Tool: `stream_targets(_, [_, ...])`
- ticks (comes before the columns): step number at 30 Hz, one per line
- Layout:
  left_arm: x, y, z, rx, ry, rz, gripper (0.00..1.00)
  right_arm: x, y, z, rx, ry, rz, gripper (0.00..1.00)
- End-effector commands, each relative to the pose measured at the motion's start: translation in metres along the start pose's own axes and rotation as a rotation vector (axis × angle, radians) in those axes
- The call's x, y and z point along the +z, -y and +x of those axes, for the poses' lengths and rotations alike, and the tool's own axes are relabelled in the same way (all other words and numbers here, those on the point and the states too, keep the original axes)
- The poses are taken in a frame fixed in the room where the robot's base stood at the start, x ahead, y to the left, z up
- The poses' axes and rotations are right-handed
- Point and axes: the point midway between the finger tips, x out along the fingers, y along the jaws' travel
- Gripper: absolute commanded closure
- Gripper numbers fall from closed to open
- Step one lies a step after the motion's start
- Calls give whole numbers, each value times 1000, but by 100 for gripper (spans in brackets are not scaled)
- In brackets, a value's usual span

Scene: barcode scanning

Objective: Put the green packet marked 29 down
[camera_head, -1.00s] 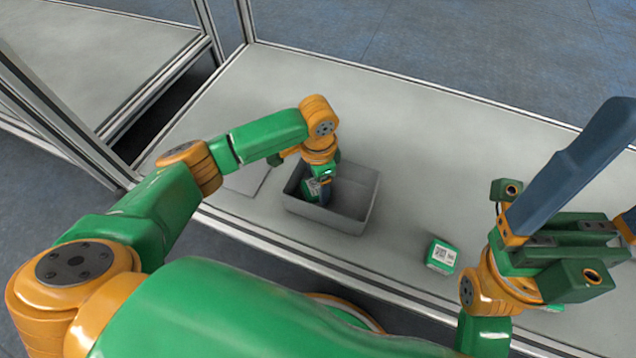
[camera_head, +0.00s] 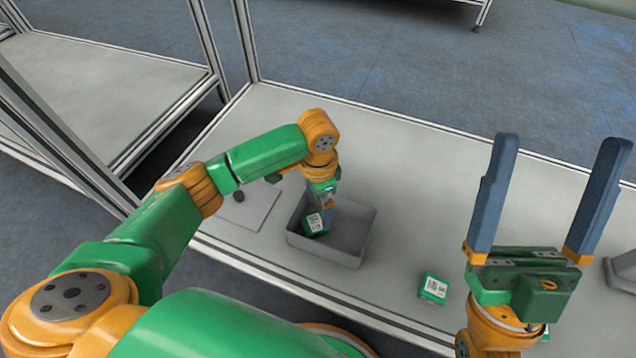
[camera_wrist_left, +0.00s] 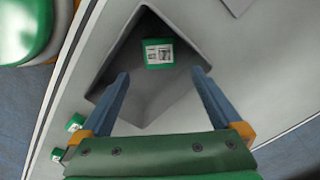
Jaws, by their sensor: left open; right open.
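A green packet (camera_head: 313,224) with a white label lies inside the grey open box (camera_head: 352,250); its number is too small to read. In the left wrist view the packet (camera_wrist_left: 158,53) sits in a corner of the box (camera_wrist_left: 150,100), apart from the fingers. My left gripper (camera_head: 327,198) is open and empty, pointing down over the box; its spread fingers (camera_wrist_left: 160,73) show in the left wrist view. My right gripper (camera_head: 562,140) is open and empty at the right, fingers pointing away from me.
Another green packet (camera_head: 433,287) lies on the table (camera_head: 400,160) right of the box. A flat light plate (camera_head: 250,212) with a dark knob lies left of the box. A grey object (camera_head: 622,272) stands at the right edge. The table behind the box is clear.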

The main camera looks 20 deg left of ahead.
Motion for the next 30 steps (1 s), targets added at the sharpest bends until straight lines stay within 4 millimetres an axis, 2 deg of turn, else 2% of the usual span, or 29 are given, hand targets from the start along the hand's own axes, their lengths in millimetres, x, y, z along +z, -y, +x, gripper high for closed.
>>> stream_targets(5, [0,0,-14,0,-1,0,1,50,-6,-4,15,270,-5,6])
stream_targets(12, [-1,0,-30,0,-2,0,1,113,-14,-34,36,639,-6,6])
stream_targets(18, [0,0,-38,1,0,-1,1,140,-17,-60,47,832,-6,6])
stream_targets(22, [-8,-8,-33,7,-41,11,1,146,-18,-68,49,875,-5,6])
stream_targets(23, [-16,-15,-28,15,-86,21,1,146,-18,-68,49,879,-5,6])
stream_targets(26, [-62,-60,-17,56,-390,43,1,147,-18,-69,49,881,-5,6])
stream_targets(27, [-83,-78,-24,70,-563,24,1,147,-18,-69,49,881,-5,6])
stream_targets(28, [-96,-88,-35,73,-699,-5,1,146,-18,-69,49,880,-5,6])
stream_targets(30, [-111,-92,-72,42,-995,-107,1,146,-18,-68,49,880,-5,6])
